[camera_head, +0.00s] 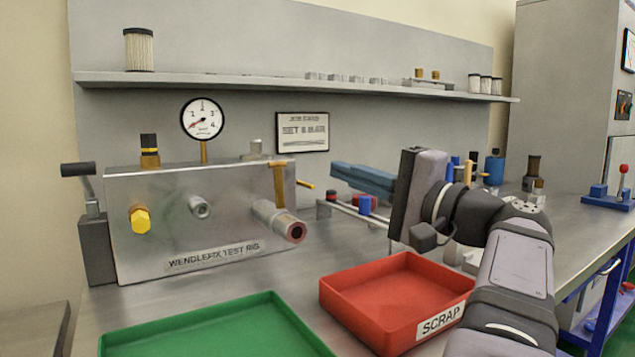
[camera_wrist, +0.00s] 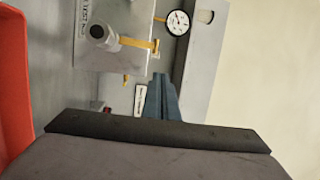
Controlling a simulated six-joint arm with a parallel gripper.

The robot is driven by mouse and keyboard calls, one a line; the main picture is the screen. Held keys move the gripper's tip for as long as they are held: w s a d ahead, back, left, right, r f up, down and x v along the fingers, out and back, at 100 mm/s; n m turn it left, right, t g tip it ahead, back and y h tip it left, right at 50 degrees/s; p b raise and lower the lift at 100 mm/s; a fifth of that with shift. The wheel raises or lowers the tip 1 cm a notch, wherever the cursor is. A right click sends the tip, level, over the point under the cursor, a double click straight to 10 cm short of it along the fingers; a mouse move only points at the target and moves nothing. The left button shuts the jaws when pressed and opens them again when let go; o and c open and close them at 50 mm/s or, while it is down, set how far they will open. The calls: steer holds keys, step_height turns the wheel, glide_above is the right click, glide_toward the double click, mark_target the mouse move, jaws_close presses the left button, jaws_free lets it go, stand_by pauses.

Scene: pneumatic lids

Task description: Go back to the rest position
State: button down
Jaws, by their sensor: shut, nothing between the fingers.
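My gripper (camera_head: 336,171) is raised over the bench, right of the test rig and above the level of the red scrap tray. Its blue-grey fingers point left and lie together, with nothing held. In the wrist view the fingers (camera_wrist: 161,84) rise side by side beyond the dark gripper body. The grey test rig (camera_head: 190,235) stands to the left, apart from the fingers. It carries a pressure gauge (camera_head: 202,118), a yellow hex fitting (camera_head: 141,220), a pipe end (camera_head: 280,222) and an orange lever (camera_head: 278,185). The gauge also shows in the wrist view (camera_wrist: 177,22).
The red scrap tray (camera_head: 350,312) and a green tray (camera_head: 285,308) are in front, both empty where visible. A shelf (camera_head: 230,81) runs along the back panel. Small blue and red parts (camera_head: 365,205) and bottles (camera_head: 494,168) stand behind my arm. Bench between the rig and trays is clear.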

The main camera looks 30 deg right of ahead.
steer(key=w+a+g+p, duration=0.1)
steer(key=w+a+p, duration=0.1)
steer(key=p, duration=0.2)
steer(key=w+a+f+g+p, duration=0.1)
steer(key=w+g+p, duration=0.1)
steer(key=p, duration=0.3)
steer(key=w+a+f+g+p, duration=0.1)
steer(key=w+a+g+p, duration=0.1)
steer(key=p, duration=0.3)
steer(key=shift+a+f, duration=0.25)
steer(key=shift+a, duration=0.1)
steer(key=s+a+f+n+g+p, duration=0.2)
steer(key=s+a+g+p, duration=0.3)
steer(key=p, duration=0.6)
steer(key=a+f+n+g+p, duration=0.2)
steer(key=a+n+g+p, duration=0.15)
steer(key=a+p, duration=0.55)
steer(key=s+r+n+g+h+p, duration=0.2)
steer(key=s+p, duration=0.5)
steer(key=p, duration=0.5)
steer(key=s+a+r+n+g+h+p, duration=0.1)
steer(key=s+r+n+g+h+p, duration=0.2)
steer(key=p, duration=0.9)
steer(key=shift+s+r+n+g, duration=0.35)
steer(key=shift+s+r+n, duration=0.65)
steer(key=shift+s+n, duration=1.35)
